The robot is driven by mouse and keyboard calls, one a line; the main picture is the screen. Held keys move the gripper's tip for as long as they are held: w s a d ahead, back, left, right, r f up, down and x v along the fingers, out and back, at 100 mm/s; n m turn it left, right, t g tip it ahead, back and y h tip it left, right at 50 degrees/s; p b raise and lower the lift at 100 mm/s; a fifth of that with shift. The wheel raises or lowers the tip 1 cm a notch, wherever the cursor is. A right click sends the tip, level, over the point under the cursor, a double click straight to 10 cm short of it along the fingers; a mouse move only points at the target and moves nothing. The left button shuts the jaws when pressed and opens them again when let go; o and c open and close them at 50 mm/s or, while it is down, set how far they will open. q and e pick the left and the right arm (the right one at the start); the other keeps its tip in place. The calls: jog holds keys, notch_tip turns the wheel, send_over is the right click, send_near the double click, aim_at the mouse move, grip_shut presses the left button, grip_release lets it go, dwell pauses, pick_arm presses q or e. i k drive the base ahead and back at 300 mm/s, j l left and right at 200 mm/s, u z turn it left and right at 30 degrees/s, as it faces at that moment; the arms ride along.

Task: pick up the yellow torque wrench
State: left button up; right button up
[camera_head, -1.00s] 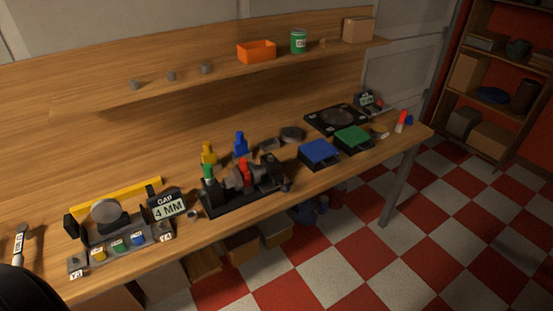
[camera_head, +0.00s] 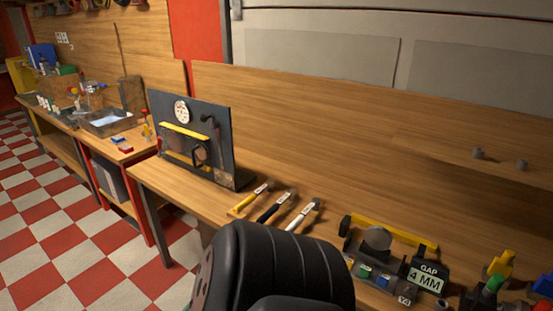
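The yellow torque wrench (camera_head: 247,201) lies on the wooden workbench. It is the leftmost of three similar wrenches lying side by side at a slant. A black-handled wrench (camera_head: 271,209) lies just to its right, and a white-handled wrench (camera_head: 303,216) lies to the right of that one. The yellow wrench looks unobstructed from the head camera. Neither of my grippers shows in the picture.
A dark upright tool panel (camera_head: 215,132) stands on the bench behind and left of the wrenches. A gauge fixture with a yellow bar (camera_head: 393,232) and a "GAP 4 MM" display (camera_head: 428,279) stand to the right. A large black ribbed form hides the bench's front edge.

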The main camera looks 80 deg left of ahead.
aim_at(270, 184)
jog(key=u, duration=2.85)
jog(key=z, duration=2.2)
jog(key=i, duration=0.35)
jog(key=l+u, duration=0.1)
jog(key=u, duration=2.25)
